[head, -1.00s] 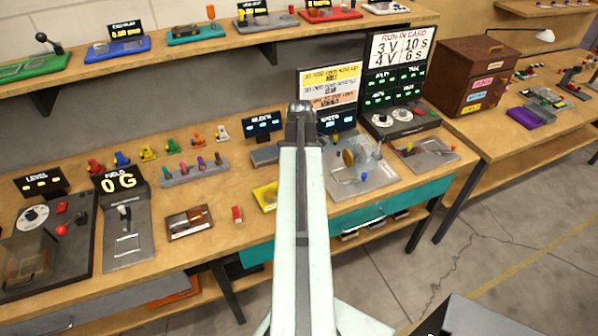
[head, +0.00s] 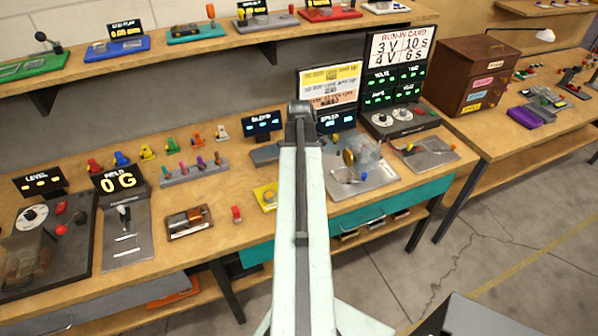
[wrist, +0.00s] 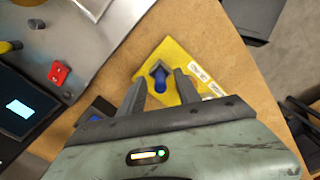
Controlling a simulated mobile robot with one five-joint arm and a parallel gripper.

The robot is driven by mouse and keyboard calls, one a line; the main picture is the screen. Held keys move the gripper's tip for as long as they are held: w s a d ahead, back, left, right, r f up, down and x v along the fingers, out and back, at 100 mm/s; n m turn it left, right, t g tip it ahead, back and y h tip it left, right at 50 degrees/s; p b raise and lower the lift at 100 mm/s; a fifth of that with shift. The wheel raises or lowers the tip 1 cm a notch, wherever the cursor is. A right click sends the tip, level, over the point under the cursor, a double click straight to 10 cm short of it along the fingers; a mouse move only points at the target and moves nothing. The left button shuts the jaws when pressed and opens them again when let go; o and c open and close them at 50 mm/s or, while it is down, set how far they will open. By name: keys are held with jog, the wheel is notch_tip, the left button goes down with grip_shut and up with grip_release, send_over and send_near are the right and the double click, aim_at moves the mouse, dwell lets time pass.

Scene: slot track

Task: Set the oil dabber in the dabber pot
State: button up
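A yellow plate (wrist: 193,62) with white labels lies on the wooden bench; in the head view the plate (head: 259,196) shows just left of my arm. On it stands a small grey piece (wrist: 158,67) with a blue part (wrist: 160,86) at it. I cannot tell for sure which of these is the oil dabber and which the dabber pot. My gripper (wrist: 160,80) has its two fingers apart, one on each side of the blue part, with visible gaps. In the head view my own arm hides the gripper's fingers.
A grey metal plate (wrist: 70,25) with a red switch (wrist: 59,73) lies to the upper left in the wrist view. A small red piece (head: 236,214) sits left of the yellow plate. The bench's front edge is close by, with a teal drawer front (head: 390,203) below.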

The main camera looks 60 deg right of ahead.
notch_tip(320, 180, up, 8)
jog(key=p, duration=0.8)
jog(key=shift+f, duration=0.15)
jog(key=w+a+f+n+b, duration=0.15)
jog(key=w+a+n, duration=0.45)
jog(key=w+a, duration=1.65)
jog(key=a+m+b, duration=0.1)
jog(key=a+m, duration=0.9)
jog(key=a, duration=1.8)
jog(key=shift+s+f, duration=0.3)
jog(key=shift+s, duration=0.1)
